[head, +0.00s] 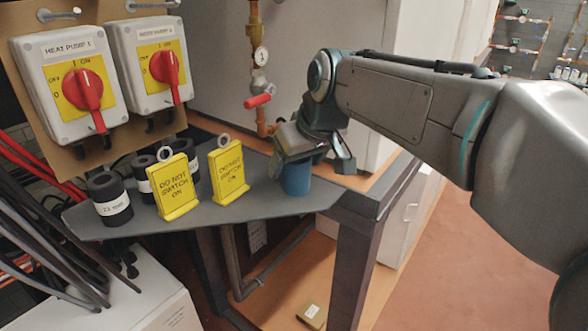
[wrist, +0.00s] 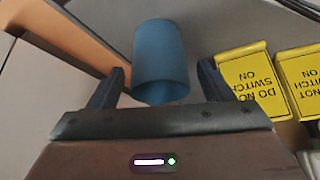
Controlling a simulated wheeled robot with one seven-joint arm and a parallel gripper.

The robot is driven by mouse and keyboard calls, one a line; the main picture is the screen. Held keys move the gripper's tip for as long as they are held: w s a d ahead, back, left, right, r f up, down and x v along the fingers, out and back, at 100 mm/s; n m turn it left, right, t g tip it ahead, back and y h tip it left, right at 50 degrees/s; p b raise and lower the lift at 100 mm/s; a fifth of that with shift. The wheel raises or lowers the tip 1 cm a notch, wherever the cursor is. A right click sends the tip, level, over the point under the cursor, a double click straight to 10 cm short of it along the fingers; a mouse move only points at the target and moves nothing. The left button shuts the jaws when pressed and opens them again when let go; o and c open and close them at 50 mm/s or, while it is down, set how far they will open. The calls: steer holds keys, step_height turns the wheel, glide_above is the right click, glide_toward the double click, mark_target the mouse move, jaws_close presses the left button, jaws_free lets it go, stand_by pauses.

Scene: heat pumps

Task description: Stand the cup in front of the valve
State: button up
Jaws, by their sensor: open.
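A blue cup (head: 296,179) stands on the grey shelf near its right end, partly hidden by my gripper in the head view. My gripper (head: 318,160) is open above and around the cup's upper part. In the wrist view the cup (wrist: 162,58) shows between the two fingers of my gripper (wrist: 161,72), with a gap on each side. The valve (head: 258,100), with a red handle on a copper pipe, is at the wall behind the shelf, up and left of the cup.
Two yellow "do not switch on" signs (head: 174,188) (head: 229,173) stand on the grey shelf (head: 262,205), left of the cup. Black cylinders (head: 110,200) stand farther left. Two heat pump switch boxes (head: 70,82) (head: 150,66) hang behind. The shelf's front right edge is close to the cup.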

steer(key=v, duration=0.9)
steer(key=s+d+f+m+h, duration=0.1)
steer(key=s+d+f+m, duration=0.1)
steer(key=f, duration=0.6)
steer(key=s+d+f+m+g+h, duration=0.1)
steer(key=s+d+f+m, duration=0.1)
steer(key=s+d+f, duration=0.3)
steer(key=s+d+f+m+g+h, duration=0.1)
steer(key=s+d+f+m, duration=0.1)
steer(key=s+d+f, duration=0.2)
steer(key=s+f, duration=0.3)
steer(key=f, duration=0.4)
steer(key=shift+s+b, duration=0.2)
steer(key=shift+b, duration=0.2)
steer(key=shift+d+f, duration=0.1)
